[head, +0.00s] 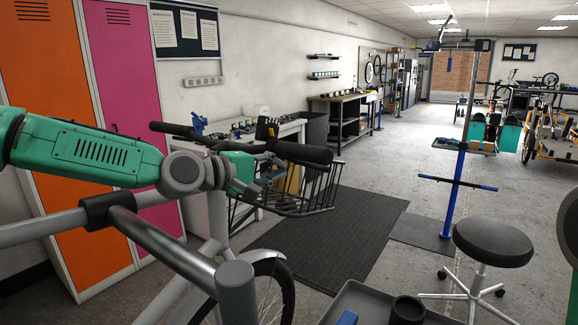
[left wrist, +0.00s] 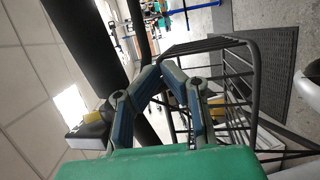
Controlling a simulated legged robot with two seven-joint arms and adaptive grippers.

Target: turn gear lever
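The bike's handlebar (head: 215,142) has thick black grips; the near grip (head: 303,153) also fills the upper left of the left wrist view (left wrist: 87,45). A small black part with a yellow piece (head: 266,129) stands up at the bar. It also shows in the left wrist view (left wrist: 90,128); I cannot tell if it is the gear lever. My left gripper (head: 268,178) is just below the near grip, partly hidden by it. In the left wrist view its fingertips (left wrist: 161,71) are close together, with nothing clearly between them. My right gripper is not in view.
A black wire basket (head: 310,190) hangs in front of the handlebar, close to my left fingers. A round black stool (head: 493,243) and a blue repair stand (head: 456,195) stand at right. A dark mat (head: 325,235) lies on the floor. Orange and pink lockers (head: 45,60) stand at left.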

